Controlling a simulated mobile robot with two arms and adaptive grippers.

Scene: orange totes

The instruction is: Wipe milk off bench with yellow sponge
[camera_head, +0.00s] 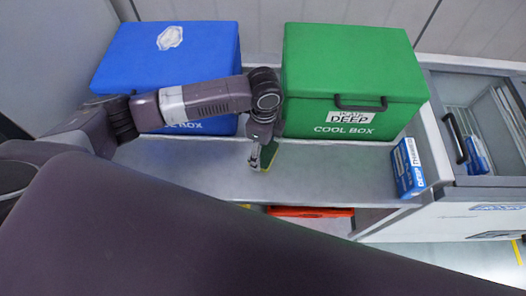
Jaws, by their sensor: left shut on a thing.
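My left gripper (260,160) points down over the bench (210,172), in front of the gap between two cool boxes. It is shut on the sponge (270,156), which shows a green face and a thin yellow edge. The sponge is small in view and partly hidden by the fingers. It is at or very near the bench top; I cannot tell if it touches. I cannot make out any milk on the pale bench. My right gripper is not in view.
A blue cool box (190,45) and a green cool box (345,60) stand along the back of the bench. A blue and white carton (408,168) stands at the right end, beside a glass-topped freezer (490,183). An orange tote (312,212) sits below the bench. The bench front is mostly clear.

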